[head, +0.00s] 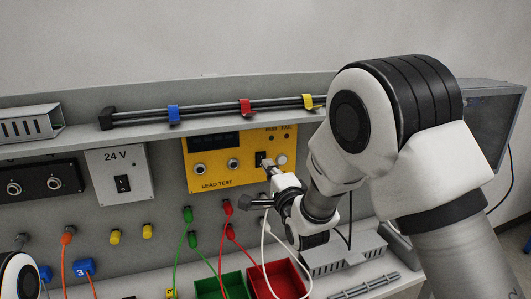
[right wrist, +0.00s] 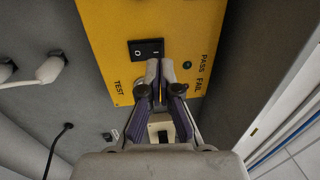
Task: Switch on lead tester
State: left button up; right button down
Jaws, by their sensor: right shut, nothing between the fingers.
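The lead tester (head: 224,178) is a yellow panel marked LEAD TEST on the grey back wall; it also fills the top of the right wrist view (right wrist: 108,40). Its black rocker switch (head: 260,157), marked O and I in the right wrist view (right wrist: 146,49), sits right of two round sockets. My right gripper (head: 268,164) is shut and empty, its fingertips (right wrist: 160,66) at the lower edge of the switch near the I side. I cannot tell whether they touch it. The tester's display (head: 212,142) is dark. My left gripper is out of view.
A 24 V unit (head: 121,174) with its own black switch is left of the tester. Green and red leads hang below, above a green bin (head: 207,288) and a red bin (head: 293,281). A rail (head: 210,112) with coloured clips runs above.

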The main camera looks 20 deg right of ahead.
aim_at(262, 155)
jog(key=w+p, duration=0.1)
jog(key=w, duration=0.2)
jog(key=shift+w+r, duration=0.1)
jog(key=shift+w, duration=0.05)
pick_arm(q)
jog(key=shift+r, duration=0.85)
